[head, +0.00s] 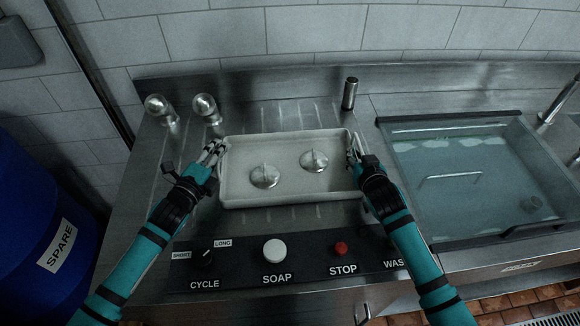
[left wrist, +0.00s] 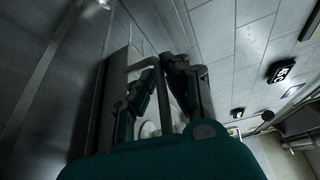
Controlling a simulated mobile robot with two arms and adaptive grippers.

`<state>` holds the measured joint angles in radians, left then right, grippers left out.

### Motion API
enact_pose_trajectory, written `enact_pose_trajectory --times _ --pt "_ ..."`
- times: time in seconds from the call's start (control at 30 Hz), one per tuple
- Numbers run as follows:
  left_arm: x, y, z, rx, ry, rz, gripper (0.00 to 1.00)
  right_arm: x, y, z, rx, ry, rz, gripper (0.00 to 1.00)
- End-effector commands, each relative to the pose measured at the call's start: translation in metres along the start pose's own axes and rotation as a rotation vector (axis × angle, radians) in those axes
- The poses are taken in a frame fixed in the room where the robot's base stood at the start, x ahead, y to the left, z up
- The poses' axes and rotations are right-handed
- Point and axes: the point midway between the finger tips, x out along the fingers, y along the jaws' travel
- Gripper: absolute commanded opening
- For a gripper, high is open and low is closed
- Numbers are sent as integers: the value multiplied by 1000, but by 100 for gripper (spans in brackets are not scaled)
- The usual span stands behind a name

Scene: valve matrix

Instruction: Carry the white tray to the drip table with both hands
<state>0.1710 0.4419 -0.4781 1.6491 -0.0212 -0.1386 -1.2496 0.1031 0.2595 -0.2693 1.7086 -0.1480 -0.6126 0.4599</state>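The white tray (head: 240,195) lies level over the steel counter in the middle of the head view. Two round metal lids with upright grips, a left one (head: 264,177) and a right one (head: 313,160), sit in it. My left gripper (head: 214,150) is at the tray's left end, near its back corner. My right gripper (head: 352,154) is at the right end. In the left wrist view, the left fingers (left wrist: 160,75) are beside a U-shaped bar (left wrist: 146,64) at the tray's end. Whether either gripper is closed on the tray is unclear, as is whether the tray touches the counter.
A ribbed steel drainboard (head: 285,113) lies behind the tray. Two metal knobs stand at back left, a post (head: 349,93) at back right. A water-filled sink (head: 470,170) is right. A control panel (head: 300,258) is in front, a blue barrel (head: 40,220) left.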

Motion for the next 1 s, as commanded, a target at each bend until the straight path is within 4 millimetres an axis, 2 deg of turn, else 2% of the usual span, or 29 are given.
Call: enact_pose_trajectory --times 0.63,1.0 --pt "0 -4 1 0 0 -1 0 -1 0 -4 0 3 0 0" --pt "-4 -36 7 1 0 -2 0 -14 0 -35 0 3 0 0"
